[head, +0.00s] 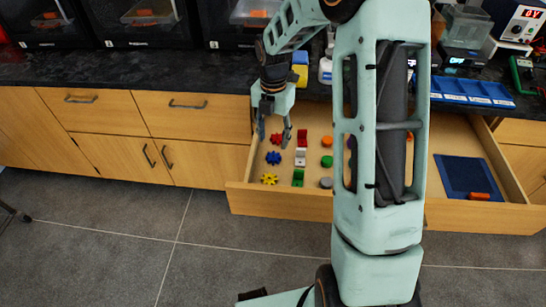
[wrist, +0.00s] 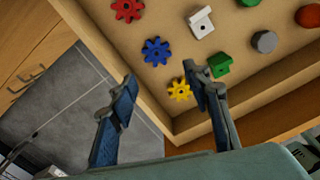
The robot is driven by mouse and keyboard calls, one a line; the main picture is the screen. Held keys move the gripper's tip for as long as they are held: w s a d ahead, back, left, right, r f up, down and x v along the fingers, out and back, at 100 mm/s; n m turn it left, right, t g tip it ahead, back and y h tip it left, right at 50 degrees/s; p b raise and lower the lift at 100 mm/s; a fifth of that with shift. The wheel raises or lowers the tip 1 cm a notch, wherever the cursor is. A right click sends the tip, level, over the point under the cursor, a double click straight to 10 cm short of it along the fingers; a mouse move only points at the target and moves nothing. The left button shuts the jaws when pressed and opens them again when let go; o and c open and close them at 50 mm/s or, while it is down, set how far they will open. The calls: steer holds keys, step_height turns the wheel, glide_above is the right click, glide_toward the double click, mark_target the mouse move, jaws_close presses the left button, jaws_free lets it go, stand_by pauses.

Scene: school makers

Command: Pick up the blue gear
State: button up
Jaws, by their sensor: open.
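The blue gear (head: 273,157) lies flat on the floor of the open drawer, between a red gear (head: 276,138) and a yellow gear (head: 269,178). In the wrist view the blue gear (wrist: 157,52) is ahead of the fingertips, above and left of the yellow gear (wrist: 179,90). My gripper (head: 274,136) is open and empty, pointing down over the drawer's left part. In the wrist view its two fingers (wrist: 160,82) are spread wide, the right one close to the yellow gear in the picture. None of the gears is between the pads.
The drawer's front wall (head: 270,202) borders the gears. A white bracket (head: 300,157) and a green one (head: 298,177) lie just right of them, with coloured discs (head: 327,161) beyond. A blue mat (head: 466,176) lies at the drawer's right. My arm hides the drawer's middle.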

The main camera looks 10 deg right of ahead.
mark_target(273, 158)
steer(key=f, duration=0.3)
steer(key=f+b, duration=0.1)
steer(key=f, duration=0.2)
steer(key=f+b, duration=0.1)
steer(key=f, duration=0.1)
steer(key=shift+w+f, duration=0.3)
steer(key=shift+f, duration=0.1)
steer(key=shift+c, duration=0.2)
steer(key=c, duration=0.5)
